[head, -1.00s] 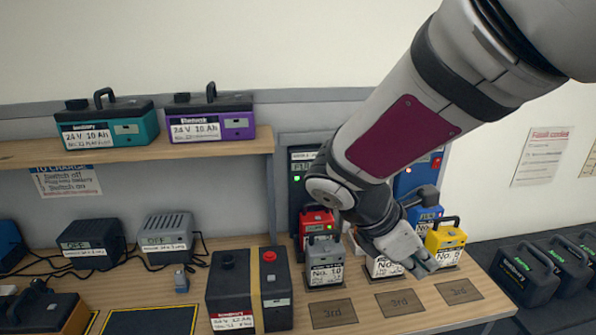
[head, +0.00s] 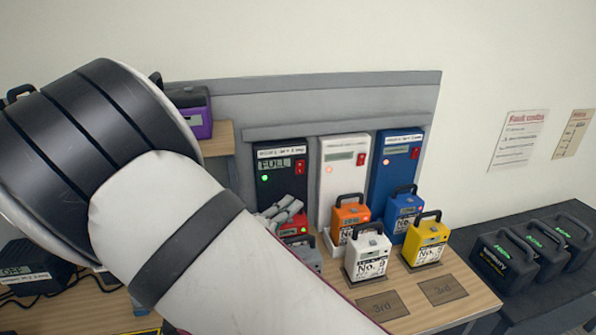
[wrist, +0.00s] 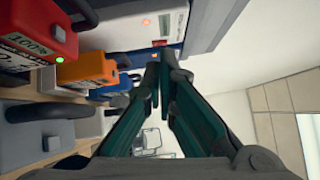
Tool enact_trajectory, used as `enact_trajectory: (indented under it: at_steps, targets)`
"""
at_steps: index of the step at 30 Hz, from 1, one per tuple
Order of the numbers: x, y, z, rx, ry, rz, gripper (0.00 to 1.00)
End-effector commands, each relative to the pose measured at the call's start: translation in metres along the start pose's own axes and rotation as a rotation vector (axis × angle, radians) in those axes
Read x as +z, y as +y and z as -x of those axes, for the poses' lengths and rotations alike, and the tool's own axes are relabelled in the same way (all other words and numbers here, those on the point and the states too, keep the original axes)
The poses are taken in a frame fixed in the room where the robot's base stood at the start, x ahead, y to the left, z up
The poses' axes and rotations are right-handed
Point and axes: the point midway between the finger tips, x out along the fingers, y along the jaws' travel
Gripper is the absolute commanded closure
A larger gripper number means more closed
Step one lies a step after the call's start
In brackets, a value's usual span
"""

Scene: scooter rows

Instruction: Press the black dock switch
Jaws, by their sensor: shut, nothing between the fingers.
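The black dock (head: 282,180) stands at the left of the row in the head view, with a "FULL" display and a lit green lamp. Its red switch (head: 299,167) is at its upper right. My gripper (head: 296,206) is shut and empty, in front of the dock's lower part, below the switch. A red battery (head: 294,230) sits at this dock, partly hidden by my gripper and arm. In the wrist view my gripper (wrist: 163,60) shows its fingertips together. I cannot make out the black dock's switch there.
The white dock (head: 344,160) and blue dock (head: 394,160) stand to the right, each with a red switch. An orange battery (head: 350,214), blue battery (head: 404,208), white battery (head: 367,254) and yellow battery (head: 426,240) stand close by. Black batteries (head: 505,258) are at the far right.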

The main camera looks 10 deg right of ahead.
Motion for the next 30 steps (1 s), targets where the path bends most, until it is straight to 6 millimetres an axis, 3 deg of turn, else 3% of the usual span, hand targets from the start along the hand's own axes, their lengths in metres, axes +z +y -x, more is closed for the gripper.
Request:
enact_trajectory:
  at_steps: [5, 17, 23, 30]
  targets:
    - [0.012, 0.005, 0.006, -0.023, -0.05, 0.062, 1.0]
    - [0.011, 0.005, 0.002, -0.023, -0.048, 0.062, 1.0]
    - [0.011, 0.004, -0.022, -0.023, -0.045, 0.061, 1.0]
    - [0.013, 0.003, -0.07, -0.024, -0.044, 0.061, 1.0]
